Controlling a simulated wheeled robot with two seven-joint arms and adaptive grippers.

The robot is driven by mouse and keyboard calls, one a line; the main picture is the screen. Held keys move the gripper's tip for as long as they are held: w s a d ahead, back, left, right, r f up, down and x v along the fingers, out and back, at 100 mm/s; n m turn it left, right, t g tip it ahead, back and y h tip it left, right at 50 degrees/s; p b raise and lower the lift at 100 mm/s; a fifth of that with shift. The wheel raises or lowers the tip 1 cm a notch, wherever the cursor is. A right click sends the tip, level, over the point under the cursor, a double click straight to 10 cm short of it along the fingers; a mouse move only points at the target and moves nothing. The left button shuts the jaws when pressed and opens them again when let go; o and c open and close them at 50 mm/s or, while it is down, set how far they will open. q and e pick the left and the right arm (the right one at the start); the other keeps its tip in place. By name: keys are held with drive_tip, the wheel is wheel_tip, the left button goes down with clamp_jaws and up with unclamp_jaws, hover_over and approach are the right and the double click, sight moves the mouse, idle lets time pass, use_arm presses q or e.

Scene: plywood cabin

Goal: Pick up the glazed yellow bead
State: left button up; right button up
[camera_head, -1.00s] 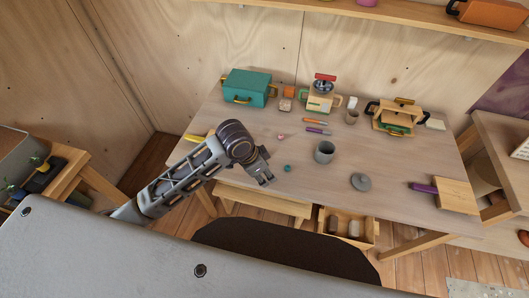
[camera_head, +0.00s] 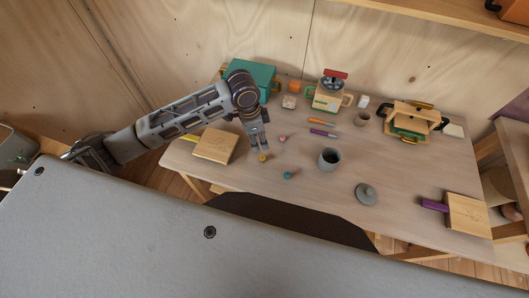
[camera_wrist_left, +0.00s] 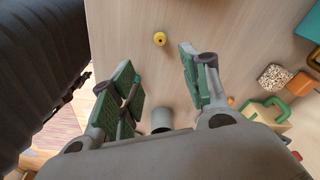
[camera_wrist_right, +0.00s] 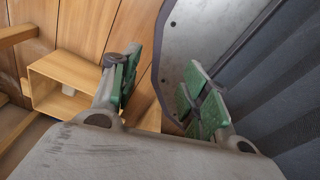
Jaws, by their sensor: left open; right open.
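The yellow bead (camera_head: 263,157) lies on the table just below my left gripper's fingertips in the head view.
A teal bead (camera_head: 288,175) and a pink bead (camera_head: 283,138) lie nearby. A grey cup (camera_head: 329,159) and a lid (camera_head: 366,194) stand to the right. A wooden block (camera_head: 215,146) lies left of the gripper, a teal box (camera_head: 256,76) behind it. A drawer box (camera_wrist_right: 62,88) is near my right gripper.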

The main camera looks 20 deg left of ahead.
use_arm(q)
hover_over(262, 157)
wheel_tip(262, 157, down, 8)
drive_tip(key=shift+s+f, duration=0.1)
drive_tip(key=shift+f, duration=0.1)
idle(0.8)
drive_tip(key=shift+f, duration=0.1)
drive_tip(key=shift+f+p, duration=0.4)
drive_tip(key=shift+f, duration=2.15)
drive_tip(key=shift+c, duration=0.2)
drive_tip(key=c, duration=0.8)
